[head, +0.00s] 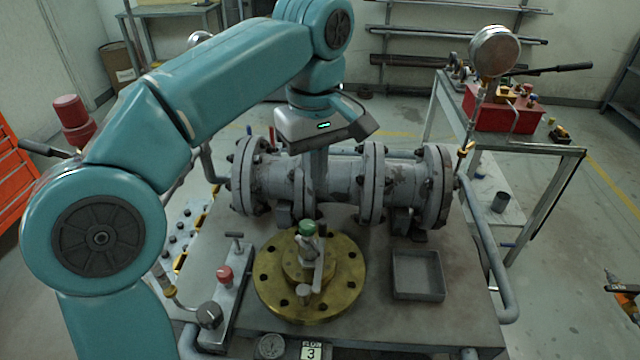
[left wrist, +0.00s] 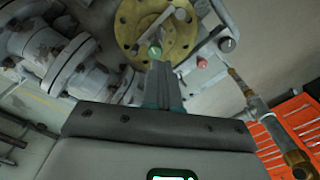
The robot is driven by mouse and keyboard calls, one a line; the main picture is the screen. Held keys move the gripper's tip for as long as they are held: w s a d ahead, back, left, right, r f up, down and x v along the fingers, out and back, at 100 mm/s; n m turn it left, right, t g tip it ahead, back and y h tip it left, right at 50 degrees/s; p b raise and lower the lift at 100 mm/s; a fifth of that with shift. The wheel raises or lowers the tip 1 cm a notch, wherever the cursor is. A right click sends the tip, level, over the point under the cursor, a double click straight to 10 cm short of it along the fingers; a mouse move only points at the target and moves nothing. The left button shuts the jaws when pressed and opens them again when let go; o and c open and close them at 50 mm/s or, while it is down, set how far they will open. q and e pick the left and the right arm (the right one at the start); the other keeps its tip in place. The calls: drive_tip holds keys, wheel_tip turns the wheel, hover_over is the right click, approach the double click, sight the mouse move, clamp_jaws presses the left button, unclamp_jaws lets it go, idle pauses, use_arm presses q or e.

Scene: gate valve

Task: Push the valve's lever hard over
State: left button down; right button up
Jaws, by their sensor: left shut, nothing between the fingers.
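The valve is a round brass flange (head: 347,262) bolted flat on the bench, with a green-capped stem (head: 307,229) at its middle. A short grey metal lever (head: 318,272) lies beside the stem and points towards the front. In the left wrist view the flange (left wrist: 127,22), the green cap (left wrist: 154,50) and a grey bar across the flange show ahead of the fingers. My left gripper (head: 318,195) is shut and empty, fingers pointing down, just behind and above the green cap. I cannot tell whether it touches anything. My right gripper is not in view.
A flanged grey pipe (head: 335,178) runs across the bench behind the valve. An empty square tray (head: 418,276) sits to the right. A plate with a red button (head: 224,273) and a black knob stands left. A gauge (head: 494,50) rises at the right.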

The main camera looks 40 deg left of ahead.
sight(312, 243)
use_arm(q)
drive_tip(key=w+d+f+n+g+y+p, duration=0.1)
drive_tip(key=w+d+f+g+y+p, duration=0.2)
drive_tip(key=w+d+f+y+p, duration=0.35)
drive_tip(key=x, duration=0.4)
drive_tip(key=s+d+b+x, duration=0.1)
drive_tip(key=x, duration=0.2)
drive_tip(key=d+f+x, duration=0.1)
drive_tip(key=x, duration=0.3)
drive_tip(key=shift+s+a+f, duration=0.25)
drive_tip(key=shift+s+b, duration=0.1)
drive_tip(key=shift+b, duration=0.25)
